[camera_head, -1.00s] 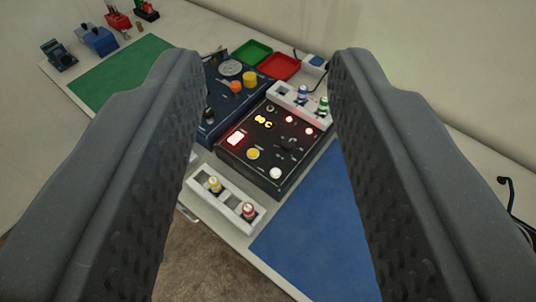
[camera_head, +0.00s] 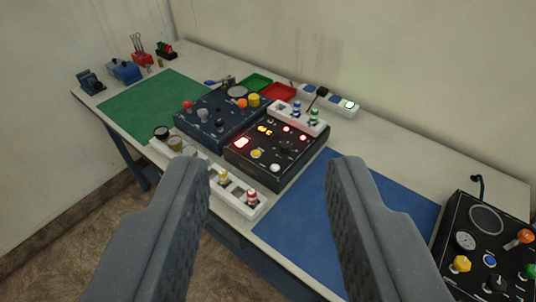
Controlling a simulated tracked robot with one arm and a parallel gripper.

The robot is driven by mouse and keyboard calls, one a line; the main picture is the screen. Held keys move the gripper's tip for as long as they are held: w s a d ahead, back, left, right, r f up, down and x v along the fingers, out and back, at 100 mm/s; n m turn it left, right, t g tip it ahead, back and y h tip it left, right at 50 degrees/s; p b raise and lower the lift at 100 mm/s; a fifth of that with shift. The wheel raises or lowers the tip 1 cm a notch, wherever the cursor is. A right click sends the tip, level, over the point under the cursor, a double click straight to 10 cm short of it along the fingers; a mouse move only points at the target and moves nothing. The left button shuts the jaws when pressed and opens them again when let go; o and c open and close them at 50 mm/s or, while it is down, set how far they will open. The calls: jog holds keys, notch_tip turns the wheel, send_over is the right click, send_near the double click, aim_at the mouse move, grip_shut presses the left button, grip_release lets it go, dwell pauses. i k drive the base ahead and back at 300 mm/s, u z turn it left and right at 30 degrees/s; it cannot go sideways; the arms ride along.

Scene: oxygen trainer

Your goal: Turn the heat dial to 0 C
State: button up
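A black control box (camera_head: 300,165) stands mid-table. Its top has a lit red display (camera_head: 241,143), yellow lit characters (camera_head: 265,130) ending in what looks like a C, and several red lights. A dark round knob (camera_head: 286,144) sits among them and may be the heat dial; its pointer and label are too small to read. A yellow knob (camera_head: 256,153) and a white knob (camera_head: 275,168) are nearer the front. My gripper (camera_head: 268,165) is open and empty, with its fingers wide apart in the foreground and the box seen between and beyond them. Neither finger appears to touch it.
A dark blue control box (camera_head: 212,107) stands left of the black one. White racks with coloured plugs stand behind (camera_head: 309,123) and in front (camera_head: 241,204). A blue mat (camera_head: 300,220) lies to the right. Another black panel (camera_head: 468,210) stands at far right.

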aim_at(285, 147)
jog(key=z, duration=0.2)
jog(key=i, duration=0.9)
jog(key=u, duration=0.1)
